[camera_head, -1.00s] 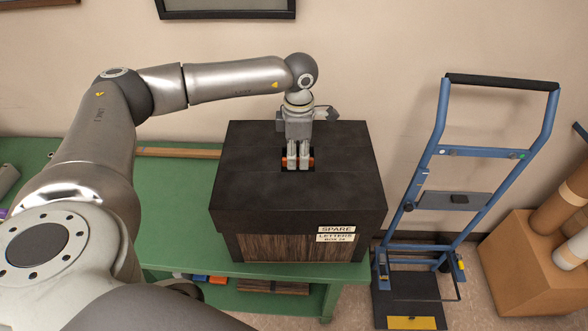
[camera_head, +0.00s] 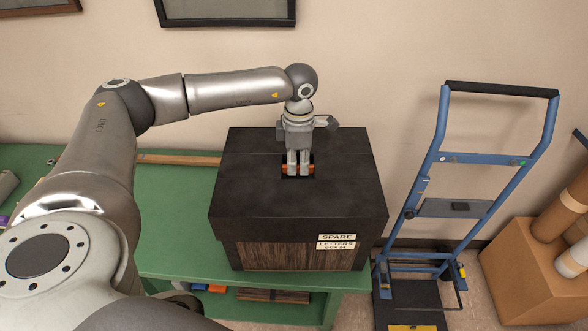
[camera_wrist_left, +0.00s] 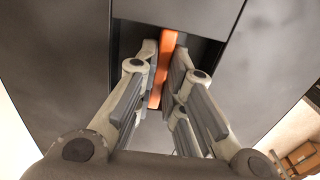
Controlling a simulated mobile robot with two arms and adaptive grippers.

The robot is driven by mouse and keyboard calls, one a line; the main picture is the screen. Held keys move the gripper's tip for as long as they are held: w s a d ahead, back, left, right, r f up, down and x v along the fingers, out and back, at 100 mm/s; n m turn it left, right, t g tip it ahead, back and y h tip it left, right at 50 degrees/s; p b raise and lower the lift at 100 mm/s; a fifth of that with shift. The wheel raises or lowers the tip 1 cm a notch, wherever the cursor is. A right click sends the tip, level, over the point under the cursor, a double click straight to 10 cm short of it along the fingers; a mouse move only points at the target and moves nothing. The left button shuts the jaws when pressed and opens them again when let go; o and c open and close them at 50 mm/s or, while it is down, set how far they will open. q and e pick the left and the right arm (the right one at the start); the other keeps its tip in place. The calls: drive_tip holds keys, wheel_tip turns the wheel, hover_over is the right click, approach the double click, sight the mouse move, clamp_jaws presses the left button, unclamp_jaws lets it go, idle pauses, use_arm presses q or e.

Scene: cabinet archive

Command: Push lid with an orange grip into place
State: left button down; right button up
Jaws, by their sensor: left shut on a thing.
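The black lid (camera_head: 293,205) sits over a wood-fronted box (camera_head: 291,253) that is labelled as spare letters. The lid looks roughly level, and some wood front shows below its edge. The orange grip (camera_head: 285,169) lies in a recess in the lid's top. It also shows in the left wrist view (camera_wrist_left: 163,64). My left gripper (camera_head: 298,170) points down into the recess and is shut on the orange grip, which runs between its fingers. The fingers hide the grip's middle in the head view. My right gripper is not in view.
The box stands on a green bench (camera_head: 185,256) with several small things on a lower shelf. A blue hand truck (camera_head: 455,206) stands to the right, with a cardboard box (camera_head: 525,258) holding tubes beyond it. The wall is close behind.

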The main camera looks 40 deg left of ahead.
sight(298, 165)
use_arm(q)
drive_tip(key=shift+r+p, duration=1.55)
drive_tip(key=shift+r, duration=1.45)
